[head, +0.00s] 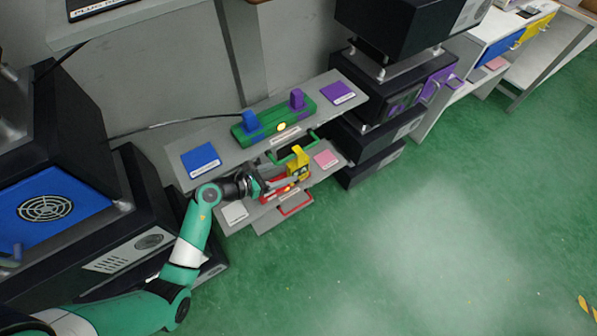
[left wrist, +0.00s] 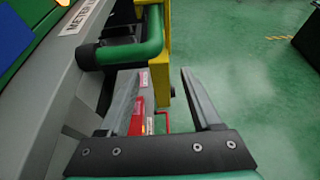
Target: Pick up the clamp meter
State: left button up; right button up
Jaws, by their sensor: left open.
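No object in view can be clearly made out as the clamp meter. A green handle (head: 312,136) borders a dark part on the shelf unit; in the left wrist view the green handle (left wrist: 140,50) stands beside a label starting with "METER" (left wrist: 80,17). A yellow upright piece (head: 299,157) stands at the lower shelf and shows beyond my fingers in the left wrist view (left wrist: 161,60). My left gripper (head: 284,180) is open beside it, with nothing clearly held between the fingers (left wrist: 157,76). My right gripper is out of view.
A green fixture (head: 272,125) with blue and purple levers sits on the upper shelf (head: 215,140). A red handle (head: 296,204) sticks out below. Black cabinets (head: 370,150) stand at right.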

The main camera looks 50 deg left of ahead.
aim_at(298, 167)
pick_arm(q)
jog(key=shift+w+f, duration=0.1)
jog(key=shift+w, duration=0.2)
jog(key=b+x, duration=0.3)
jog(key=x, duration=0.2)
jog(key=shift+d, duration=0.1)
jog(key=shift+w, duration=0.15)
grip_shut()
